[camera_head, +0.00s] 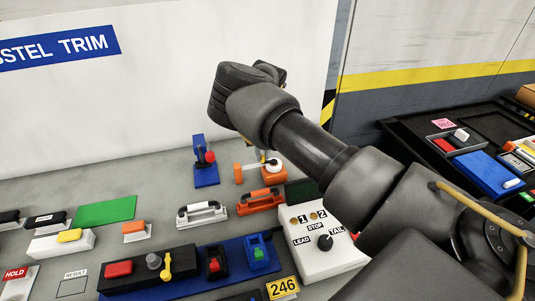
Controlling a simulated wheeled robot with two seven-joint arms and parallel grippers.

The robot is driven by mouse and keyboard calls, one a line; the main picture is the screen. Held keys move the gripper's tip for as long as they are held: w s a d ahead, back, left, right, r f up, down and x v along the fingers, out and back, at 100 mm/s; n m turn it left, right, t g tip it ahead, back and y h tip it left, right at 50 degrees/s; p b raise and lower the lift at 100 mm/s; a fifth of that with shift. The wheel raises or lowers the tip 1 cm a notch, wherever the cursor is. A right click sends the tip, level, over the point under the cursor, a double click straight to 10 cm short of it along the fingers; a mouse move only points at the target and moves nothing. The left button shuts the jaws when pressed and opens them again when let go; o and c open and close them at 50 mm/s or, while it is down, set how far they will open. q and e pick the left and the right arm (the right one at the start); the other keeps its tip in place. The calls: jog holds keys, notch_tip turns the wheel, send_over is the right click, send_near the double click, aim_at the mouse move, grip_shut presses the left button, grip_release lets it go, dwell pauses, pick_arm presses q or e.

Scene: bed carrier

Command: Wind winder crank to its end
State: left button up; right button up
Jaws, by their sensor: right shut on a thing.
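The winder appears to be the small orange block (274,175) with a white round top, at the back of the grey table. A pale bar reaches left from it towards a small orange upright piece (238,174). My right arm comes in from the right and bends over above the winder. My right gripper (263,156) points down at the winder, mostly hidden behind my own wrist. It is shut on what seems to be the crank, though the grip itself is too small and covered to see clearly. My left gripper is not in view.
A blue stand with a red knob (204,163) is left of the winder. White (201,214) and orange (260,202) handles lie in front. A white control box (318,244) has a black selector knob. A dark side table (480,150) holds parts at right. A white wall stands behind.

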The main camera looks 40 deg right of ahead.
jog(key=shift+s, duration=0.1)
jog(key=shift+s+a+p, duration=0.15)
jog(key=shift+s+p, duration=0.15)
jog(key=shift+s, duration=0.1)
jog(key=shift+s, duration=0.1)
jog(key=shift+s+p, duration=0.35)
jog(key=shift+s, duration=0.05)
jog(key=shift+s, duration=0.15)
jog(key=shift+s+r+p, duration=0.1)
jog(key=shift+s+p, duration=0.2)
jog(key=shift+s, duration=0.15)
jog(key=shift+d, duration=0.25)
